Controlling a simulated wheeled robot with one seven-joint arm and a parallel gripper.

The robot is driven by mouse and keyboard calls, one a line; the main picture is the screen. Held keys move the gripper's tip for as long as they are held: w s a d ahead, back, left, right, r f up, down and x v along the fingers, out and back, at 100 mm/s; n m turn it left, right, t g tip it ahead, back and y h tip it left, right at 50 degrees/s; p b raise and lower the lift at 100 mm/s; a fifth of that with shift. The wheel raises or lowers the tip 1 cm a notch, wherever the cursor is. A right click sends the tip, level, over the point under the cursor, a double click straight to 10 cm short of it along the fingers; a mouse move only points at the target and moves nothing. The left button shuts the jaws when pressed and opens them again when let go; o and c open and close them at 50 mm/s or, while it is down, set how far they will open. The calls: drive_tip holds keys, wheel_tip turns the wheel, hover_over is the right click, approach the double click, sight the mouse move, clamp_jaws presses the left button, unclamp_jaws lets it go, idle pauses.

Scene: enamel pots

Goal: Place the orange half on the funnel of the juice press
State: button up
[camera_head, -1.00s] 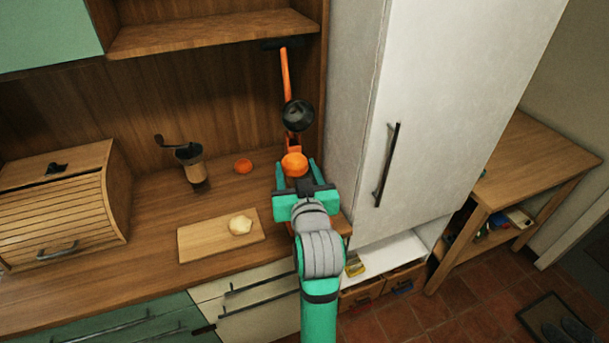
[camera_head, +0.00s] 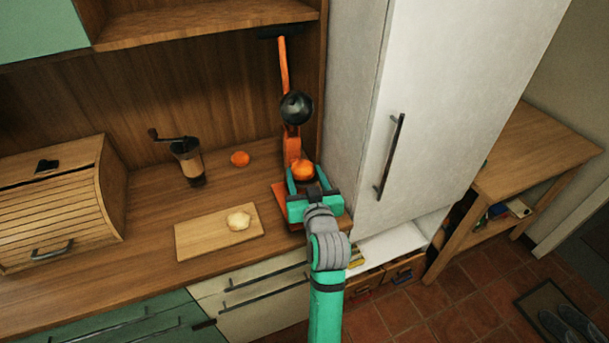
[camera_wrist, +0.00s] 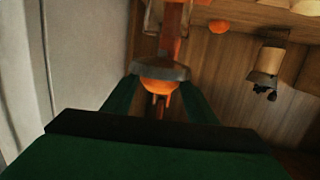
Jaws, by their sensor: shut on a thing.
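My gripper (camera_head: 303,178) is shut on the orange half (camera_head: 303,169), in front of the column of the juice press (camera_head: 292,147). The press is orange-red with a dark dome (camera_head: 296,107) raised above the orange half and a lever above that. The wrist view is upside down. There the orange half (camera_wrist: 158,87) sits between the two fingers (camera_wrist: 158,100), its rounded side away from a grey metal funnel (camera_wrist: 160,71). The funnel lies directly beneath it; whether they touch I cannot tell. In the head view my gripper hides most of the funnel.
Another orange piece (camera_head: 240,158) and a coffee grinder (camera_head: 187,160) stand left of the press. A cutting board (camera_head: 195,238) with a pale round item (camera_head: 238,220) lies nearer. A bread box (camera_head: 60,205) is far left. The tall white cabinet (camera_head: 350,100) closely borders the press on the right.

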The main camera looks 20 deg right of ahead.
drive_tip(key=shift+f, duration=0.1)
drive_tip(key=o, duration=1.1)
